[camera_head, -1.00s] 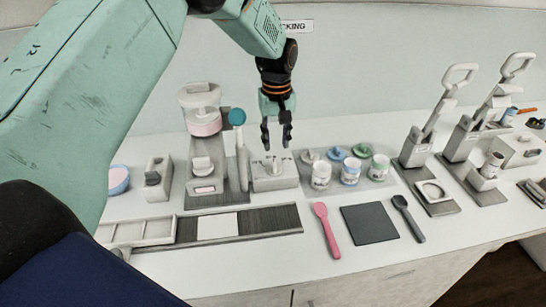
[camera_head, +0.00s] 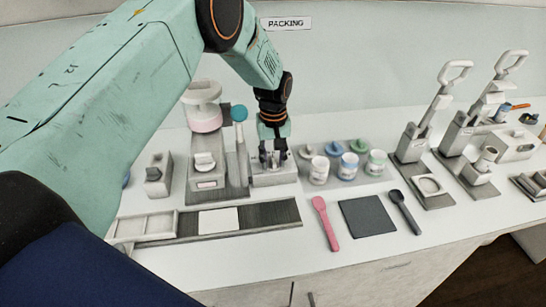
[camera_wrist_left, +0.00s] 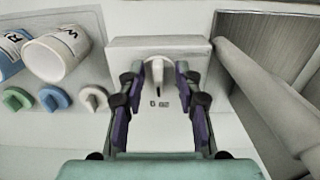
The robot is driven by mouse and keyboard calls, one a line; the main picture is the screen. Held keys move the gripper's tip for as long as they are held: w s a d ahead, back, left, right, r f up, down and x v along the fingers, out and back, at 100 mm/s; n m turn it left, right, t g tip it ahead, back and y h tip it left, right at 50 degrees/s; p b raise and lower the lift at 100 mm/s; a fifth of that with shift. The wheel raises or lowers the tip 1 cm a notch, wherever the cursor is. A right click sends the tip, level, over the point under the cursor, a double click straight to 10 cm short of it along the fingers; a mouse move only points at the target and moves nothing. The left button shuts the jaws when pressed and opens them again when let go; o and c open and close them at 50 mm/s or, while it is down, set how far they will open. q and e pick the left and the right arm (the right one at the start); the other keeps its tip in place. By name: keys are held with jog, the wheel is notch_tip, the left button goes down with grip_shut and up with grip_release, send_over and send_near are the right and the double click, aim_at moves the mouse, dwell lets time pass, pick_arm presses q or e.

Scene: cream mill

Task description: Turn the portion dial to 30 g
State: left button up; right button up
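The portion dial (camera_wrist_left: 158,72) is a pale knob with a narrow pointer, set on a light grey box (camera_wrist_left: 125,43). In the wrist view its narrow end points toward the bottom of the picture, at small dark marks I cannot read for sure. In the head view the box (camera_head: 275,181) stands right of the machine with the pink-banded hopper. My left gripper (camera_head: 275,163) points down at it and hides most of the dial there. In the wrist view its fingers (camera_wrist_left: 160,84) are open, one on each side of the dial; contact is not clear. My right gripper is not in view.
A lever with a blue ball (camera_head: 239,114) rises close left of the box. Several labelled cups (camera_head: 348,166) and coloured lids stand close right. A pink spoon (camera_head: 326,222), a dark mat (camera_head: 367,217) and a dark spoon (camera_head: 406,211) lie in front. Bare counter lies around them.

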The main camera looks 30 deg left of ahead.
pick_arm(q)
jog(key=shift+w+d+f, duration=0.15)
jog(key=shift+w, duration=0.05)
jog(key=c, duration=0.3)
jog(key=shift+a, duration=0.2)
grip_shut()
jog(key=shift+d, duration=0.1)
jog(key=shift+m, duration=0.3)
jog(key=m, duration=0.4)
jog(key=shift+a+m, duration=0.15)
jog(key=shift+m, duration=0.95)
jog(key=shift+a+m, duration=0.15)
jog(key=shift+m, duration=0.95)
